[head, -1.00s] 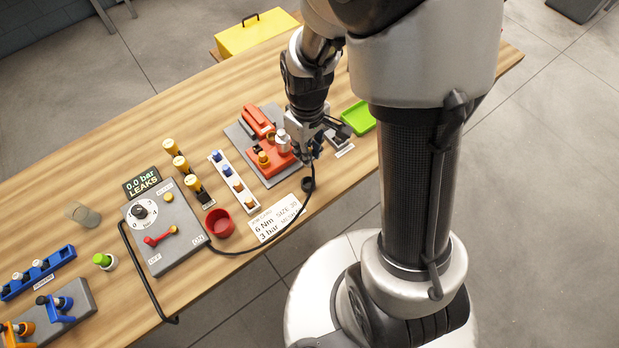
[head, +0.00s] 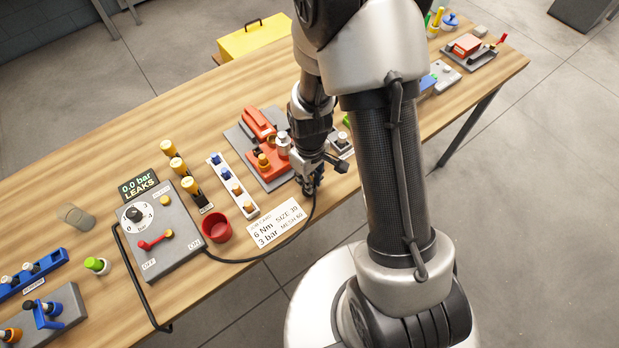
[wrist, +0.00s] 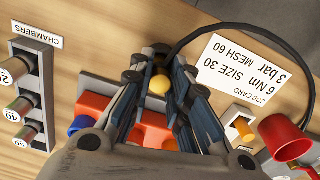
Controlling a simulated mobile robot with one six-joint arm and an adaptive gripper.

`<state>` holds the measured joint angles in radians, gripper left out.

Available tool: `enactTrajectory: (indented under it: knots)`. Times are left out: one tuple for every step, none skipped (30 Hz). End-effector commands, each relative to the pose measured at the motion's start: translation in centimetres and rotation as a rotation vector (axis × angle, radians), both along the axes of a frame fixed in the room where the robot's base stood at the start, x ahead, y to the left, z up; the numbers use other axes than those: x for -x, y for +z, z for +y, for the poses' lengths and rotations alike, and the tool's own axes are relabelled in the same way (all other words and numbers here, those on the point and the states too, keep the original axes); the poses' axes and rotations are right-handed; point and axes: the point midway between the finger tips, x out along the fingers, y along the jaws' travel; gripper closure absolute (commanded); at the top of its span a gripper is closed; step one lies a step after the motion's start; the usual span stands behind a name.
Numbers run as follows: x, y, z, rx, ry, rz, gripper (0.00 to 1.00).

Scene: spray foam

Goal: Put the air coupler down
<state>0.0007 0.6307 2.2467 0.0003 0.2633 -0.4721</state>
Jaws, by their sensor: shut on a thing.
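My gripper (head: 311,187) is low over the table near its front edge, right of the job card. In the wrist view my gripper's fingers (wrist: 160,72) are closed around the air coupler (wrist: 160,86), whose rounded yellow part shows between them. The black hose (wrist: 189,42) runs away from the fingertips; in the head view the hose (head: 275,254) curves past the card to the grey control box (head: 172,237). The coupler's lower end is hidden by the fingers, so I cannot tell whether it touches the table.
The job card (head: 277,226) lies left of my gripper, with a red cup (head: 217,226) beyond it. A grey plate with red-orange parts (head: 267,160) is just behind. A white rack (head: 233,186) stands farther left. Bare wood shows along the front edge.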

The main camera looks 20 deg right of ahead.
Motion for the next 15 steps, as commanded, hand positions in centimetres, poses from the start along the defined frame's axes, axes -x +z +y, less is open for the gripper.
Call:
enactTrajectory:
  knots:
    - [-0.01, 0.02, 0.00, 0.000, 0.000, 0.000, 1.00]
    - [0.00, -0.03, 0.00, 0.000, 0.000, 0.000, 1.00]
    - [0.00, -0.17, 0.00, 0.000, 0.000, 0.000, 1.00]
    - [0.00, -0.30, 0.00, 0.000, 0.000, 0.000, 1.00]
    - [0.00, -0.41, 0.00, 0.000, 0.000, 0.000, 1.00]
    - [0.01, -0.34, 0.00, 0.000, 0.000, 0.000, 0.81]
    - [0.01, -0.30, 0.00, 0.000, 0.000, 0.000, 0.79]
    - [0.01, -0.29, 0.00, 0.000, 0.000, 0.000, 0.77]
    - [0.01, -0.28, 0.00, 0.000, 0.000, 0.000, 0.74]
    - [0.01, -0.28, 0.00, 0.000, 0.000, 0.000, 0.72]
    - [0.01, -0.27, 0.00, 0.000, 0.000, 0.000, 0.70]
    - [0.01, -0.27, 0.00, 0.000, 0.000, 0.000, 0.68]
    - [0.01, -0.27, 0.00, 0.000, 0.000, 0.000, 0.66]
    - [0.01, -0.27, 0.00, 0.000, 0.000, 0.000, 0.64]
    - [0.01, -0.27, 0.00, 0.000, 0.000, 0.000, 0.63]
